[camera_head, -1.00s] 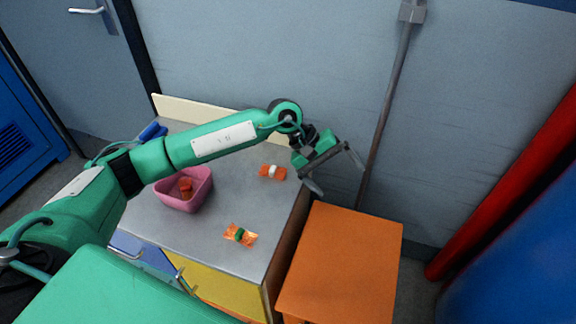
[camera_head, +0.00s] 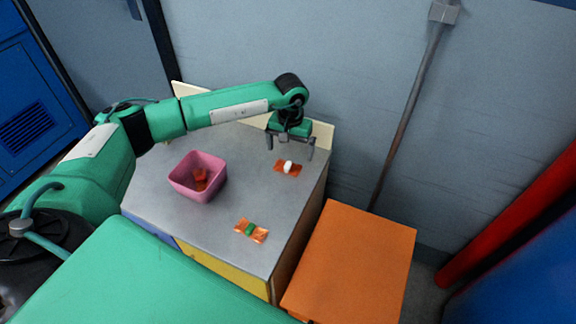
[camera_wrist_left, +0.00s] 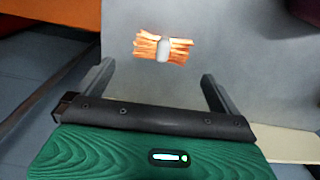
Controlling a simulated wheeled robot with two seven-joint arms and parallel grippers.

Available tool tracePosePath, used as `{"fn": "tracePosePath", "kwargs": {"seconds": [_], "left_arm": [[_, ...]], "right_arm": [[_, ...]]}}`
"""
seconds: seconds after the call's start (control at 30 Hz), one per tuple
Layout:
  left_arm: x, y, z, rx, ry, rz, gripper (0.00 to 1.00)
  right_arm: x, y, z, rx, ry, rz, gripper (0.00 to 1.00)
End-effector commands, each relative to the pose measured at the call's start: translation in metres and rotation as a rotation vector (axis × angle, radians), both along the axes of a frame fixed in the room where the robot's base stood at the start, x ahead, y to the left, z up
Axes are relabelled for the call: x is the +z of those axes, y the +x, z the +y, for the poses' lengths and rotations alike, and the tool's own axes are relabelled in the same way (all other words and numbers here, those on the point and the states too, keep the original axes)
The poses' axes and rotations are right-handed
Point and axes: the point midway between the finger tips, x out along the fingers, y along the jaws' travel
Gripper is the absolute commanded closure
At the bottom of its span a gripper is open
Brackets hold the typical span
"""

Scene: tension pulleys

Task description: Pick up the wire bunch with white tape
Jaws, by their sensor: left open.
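The wire bunch with white tape (camera_head: 288,167) lies on the grey table top near its back right edge. It is orange with a white band around its middle. In the left wrist view the same bunch (camera_wrist_left: 163,48) lies ahead of the fingers, roughly between their lines. My left gripper (camera_head: 290,148) is open and empty, just behind and above the bunch, with its fingers pointing down; it also shows in the left wrist view (camera_wrist_left: 158,75). The bunch does not touch the fingers in the wrist view. My right gripper is not in view.
A pink bin (camera_head: 183,183) with an orange wire bunch inside stands at the left of the table top (camera_head: 215,225). A wire bunch with green tape (camera_head: 251,230) lies near the front. An orange surface (camera_head: 355,250) stands to the right, and a grey pole (camera_head: 405,105) stands behind it.

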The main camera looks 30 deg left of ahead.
Motion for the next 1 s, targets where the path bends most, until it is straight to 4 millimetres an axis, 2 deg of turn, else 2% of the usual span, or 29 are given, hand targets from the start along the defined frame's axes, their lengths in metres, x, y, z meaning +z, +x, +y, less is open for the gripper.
{"fn": "tracePosePath", "kwargs": {"seconds": [0.17, 0.3, 0.5, 0.77, 0.87, 1.0], "left_arm": [[-0.010, -0.001, 0.000, -0.001, 0.000, 0.002, 0.00], [-0.028, -0.003, 0.002, -0.001, -0.001, 0.004, 0.00], [-0.052, -0.003, 0.002, 0.000, -0.001, 0.001, 0.00], [-0.056, -0.003, 0.002, -0.001, -0.001, 0.000, 0.00], [-0.056, -0.003, 0.002, -0.001, -0.001, 0.000, 0.16], [-0.056, -0.003, 0.002, -0.001, -0.001, 0.000, 0.43]], "right_arm": [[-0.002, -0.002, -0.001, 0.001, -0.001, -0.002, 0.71], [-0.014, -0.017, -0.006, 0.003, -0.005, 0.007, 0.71], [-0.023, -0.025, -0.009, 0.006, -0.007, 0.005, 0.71], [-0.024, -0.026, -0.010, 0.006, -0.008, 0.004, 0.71], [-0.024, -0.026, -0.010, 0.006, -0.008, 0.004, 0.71], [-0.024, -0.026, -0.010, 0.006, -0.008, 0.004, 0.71]]}}
